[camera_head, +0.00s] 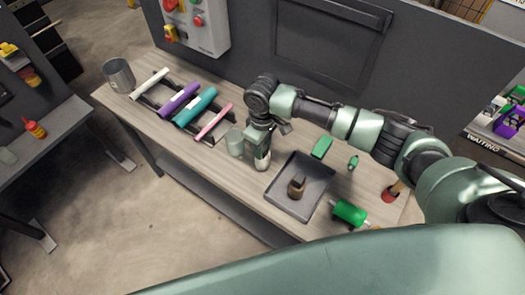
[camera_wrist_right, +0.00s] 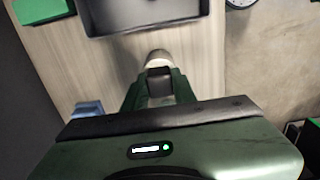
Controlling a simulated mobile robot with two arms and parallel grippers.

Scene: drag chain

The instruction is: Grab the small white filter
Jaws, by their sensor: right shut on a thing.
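The small white filter (camera_head: 262,164) is a short, pale cylinder on the wooden table, just left of the dark tray. My right gripper (camera_head: 260,152) points down at it from above and is shut on it. In the right wrist view the filter's pale rounded end (camera_wrist_right: 159,56) shows just beyond the fingers of my right gripper (camera_wrist_right: 159,76). The fingers hide much of the filter. I cannot tell whether it touches the table. My left gripper is in neither view.
A dark tray (camera_head: 281,197) with a brown-black item (camera_head: 296,186) lies right of the filter. A translucent cup (camera_head: 235,142) stands close on its left. A rack of colored rolls (camera_head: 195,107) and a metal cup (camera_head: 119,75) are further left. Green parts (camera_head: 321,148) lie on the right.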

